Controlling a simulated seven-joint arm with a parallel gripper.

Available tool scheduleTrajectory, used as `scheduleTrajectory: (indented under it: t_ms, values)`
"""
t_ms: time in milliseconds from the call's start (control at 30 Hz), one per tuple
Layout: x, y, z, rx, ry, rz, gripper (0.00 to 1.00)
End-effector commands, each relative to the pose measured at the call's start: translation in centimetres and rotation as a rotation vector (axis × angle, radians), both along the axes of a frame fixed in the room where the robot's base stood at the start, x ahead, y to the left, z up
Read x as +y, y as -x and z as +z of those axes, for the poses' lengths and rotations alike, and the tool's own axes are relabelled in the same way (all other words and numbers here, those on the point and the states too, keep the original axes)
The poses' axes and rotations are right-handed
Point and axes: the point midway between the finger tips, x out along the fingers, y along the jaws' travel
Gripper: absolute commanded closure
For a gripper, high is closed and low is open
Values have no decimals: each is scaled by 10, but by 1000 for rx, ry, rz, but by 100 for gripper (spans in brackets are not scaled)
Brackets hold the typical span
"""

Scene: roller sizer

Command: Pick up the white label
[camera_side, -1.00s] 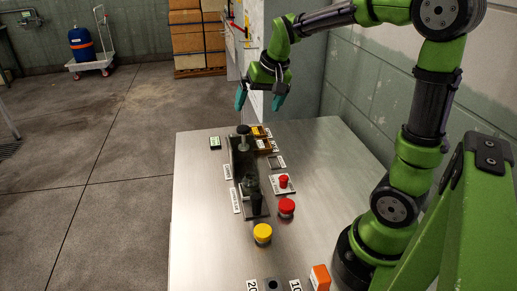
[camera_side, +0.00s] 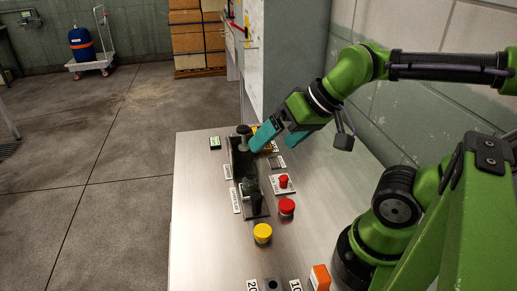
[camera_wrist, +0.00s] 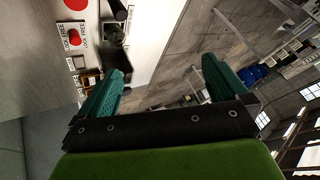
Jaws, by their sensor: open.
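Several white labels lie on the metal table, and I cannot tell which one the task means. In the side view, a long white label (camera_side: 236,200) and a shorter one (camera_side: 227,171) lie left of the dark roller fixture (camera_side: 238,165). Another white label (camera_side: 252,286) lies at the near edge of the picture. My gripper (camera_side: 273,146) is open with teal fingers, tilted down to the left over the far end of the fixture. In the wrist view, my gripper (camera_wrist: 165,62) shows nothing between its fingers; a white "LOCK FREE" plate (camera_wrist: 66,34) lies to their left.
A yellow knob (camera_side: 263,233), a red knob (camera_side: 286,206) and a red button on a white plate (camera_side: 283,182) stand right of and before the fixture. An orange block (camera_side: 320,278) is near my base. The table's left strip is mostly clear.

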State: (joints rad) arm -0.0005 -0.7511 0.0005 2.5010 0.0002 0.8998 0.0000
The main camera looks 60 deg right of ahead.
Motion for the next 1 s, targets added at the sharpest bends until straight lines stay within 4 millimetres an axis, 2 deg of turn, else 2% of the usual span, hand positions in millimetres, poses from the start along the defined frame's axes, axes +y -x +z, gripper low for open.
scheduleTrajectory:
  t_ms: [67, 467, 733, 867, 1000]
  values:
    - [0, 0, 0, 0, -1, -1, 2]
    - [0, 0, 0, 0, -1, -1, 63]
    - [-1, 0, 0, 0, 0, -4, 64]
    - [-8, -5, -12, 55, -3, -33, 64]
    - [-30, -35, -17, 139, -6, -101, 64]
